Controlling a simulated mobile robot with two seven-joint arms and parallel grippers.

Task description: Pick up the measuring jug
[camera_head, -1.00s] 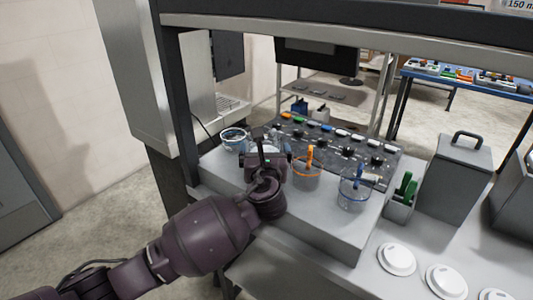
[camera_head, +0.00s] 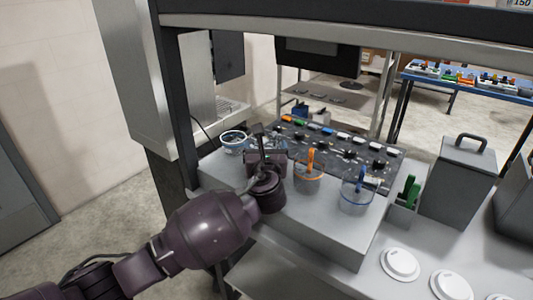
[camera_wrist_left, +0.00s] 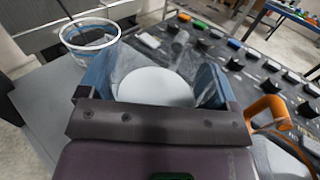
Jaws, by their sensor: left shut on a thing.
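My left gripper (camera_head: 267,155) is over the grey raised counter, between a clear jug with a dark-blue rim and a clear jug with an orange handle. In the left wrist view its two blue-grey fingers (camera_wrist_left: 152,82) are shut on a clear vessel with a pale round disc inside, which I take to be the measuring jug (camera_wrist_left: 157,86). In the head view the gripper mostly hides this jug. I cannot tell whether its base touches the counter. My right gripper is not in view.
The blue-rimmed jug (camera_head: 234,138) stands left, the orange-handled jug (camera_head: 309,172) right, and another blue-banded jug (camera_head: 357,194) farther right. Behind is a dark panel (camera_head: 335,150) with several coloured knobs. A grey bin (camera_head: 456,180), a green-handled item (camera_head: 409,190) and white lids (camera_head: 400,263) are at right.

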